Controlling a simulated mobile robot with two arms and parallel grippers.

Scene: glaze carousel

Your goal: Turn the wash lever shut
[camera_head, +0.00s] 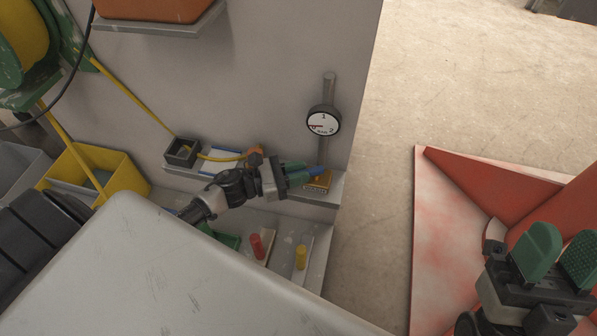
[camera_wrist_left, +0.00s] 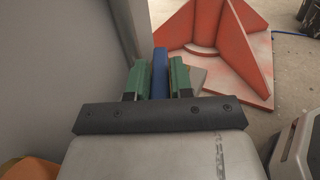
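The blue wash lever (camera_head: 318,171) sticks up from a yellow base (camera_head: 317,184) on the wall ledge, below a round gauge (camera_head: 323,122). My left gripper (camera_head: 300,173) reaches it from the left. In the left wrist view the blue lever (camera_wrist_left: 160,73) stands between the green fingers of my left gripper (camera_wrist_left: 158,80). A narrow gap shows on the lever's left, and its right side is close to the other finger. The gripper hides part of the lever in the head view. My right gripper (camera_head: 560,254) is open and empty at the lower right.
A grey panel (camera_head: 360,60) stands behind the lever. A dark box (camera_head: 182,152) and a yellow hose lie along the ledge. Red (camera_head: 257,246) and yellow (camera_head: 301,257) pegs stand below. A red finned stand (camera_head: 430,220) is on the floor at right.

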